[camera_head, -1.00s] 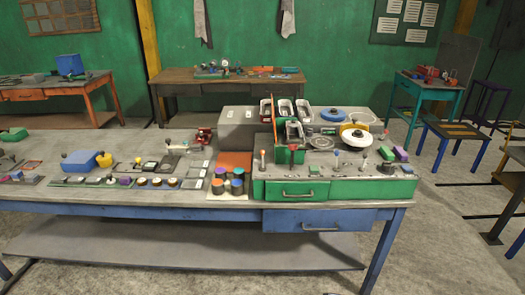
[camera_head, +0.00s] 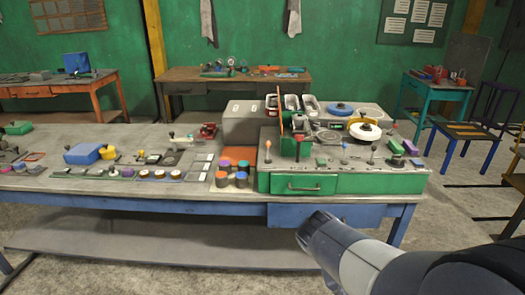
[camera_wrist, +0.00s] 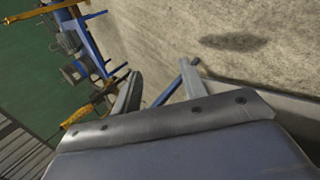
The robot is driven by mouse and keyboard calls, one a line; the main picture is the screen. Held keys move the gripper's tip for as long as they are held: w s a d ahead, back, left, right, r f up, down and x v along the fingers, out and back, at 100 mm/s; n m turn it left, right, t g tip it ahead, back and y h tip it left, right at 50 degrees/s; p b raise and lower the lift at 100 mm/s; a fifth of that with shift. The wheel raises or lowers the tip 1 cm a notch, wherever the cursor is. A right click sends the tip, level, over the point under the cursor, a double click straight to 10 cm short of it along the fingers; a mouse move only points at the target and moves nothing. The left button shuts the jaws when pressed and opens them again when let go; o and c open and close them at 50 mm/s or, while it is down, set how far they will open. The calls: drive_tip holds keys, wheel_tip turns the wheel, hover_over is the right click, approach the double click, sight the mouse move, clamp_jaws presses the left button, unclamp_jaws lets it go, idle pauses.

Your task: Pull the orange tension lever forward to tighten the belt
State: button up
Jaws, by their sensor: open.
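A green control console (camera_head: 380,183) stands on the right part of the long workbench in the head view. Several small upright levers stand along its front top. One lever with an orange knob (camera_head: 268,148) is at the left front, and a red-topped lever (camera_head: 298,143) is to its right. Similar small knobbed levers stand further right; I cannot tell which one is the tension lever. My gripper (camera_wrist: 160,86) is open and empty in the wrist view, its two fingers apart over the floor. It touches nothing. My arm reaches in at lower right in the head view, well short of the console.
The workbench (camera_head: 130,193) carries a blue box (camera_head: 82,154), several dark cylinders, small dials and a grey box (camera_head: 243,124). A white disc (camera_head: 364,132) sits on the console. A blue chair (camera_head: 462,134) stands at right. Floor in front is clear.

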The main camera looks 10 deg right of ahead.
drive_tip(key=w+d+h+b, duration=0.1)
drive_tip(key=w, duration=0.1)
drive_tip(key=w+d+f+n+g+h+b, duration=0.1)
drive_tip(key=w+d+h, duration=0.1)
drive_tip(key=w+d+f+h+b, duration=0.1)
drive_tip(key=w+h, duration=0.1)
drive_tip(key=w, duration=0.1)
drive_tip(key=shift+d, duration=0.25)
drive_tip(key=c, duration=0.4)
drive_tip(key=w+h, duration=0.1)
drive_tip(key=w, duration=0.1)
drive_tip(key=w+n+h+b, duration=0.1)
drive_tip(key=w+h, duration=0.1)
drive_tip(key=w+d+f+h+b, duration=0.1)
drive_tip(key=w, duration=0.2)
drive_tip(key=shift+d+f+n+h, duration=0.1)
drive_tip(key=shift+n+h, duration=0.2)
clamp_jaws()
drive_tip(key=shift+w+h, duration=0.3)
drive_tip(key=shift+w, duration=0.15)
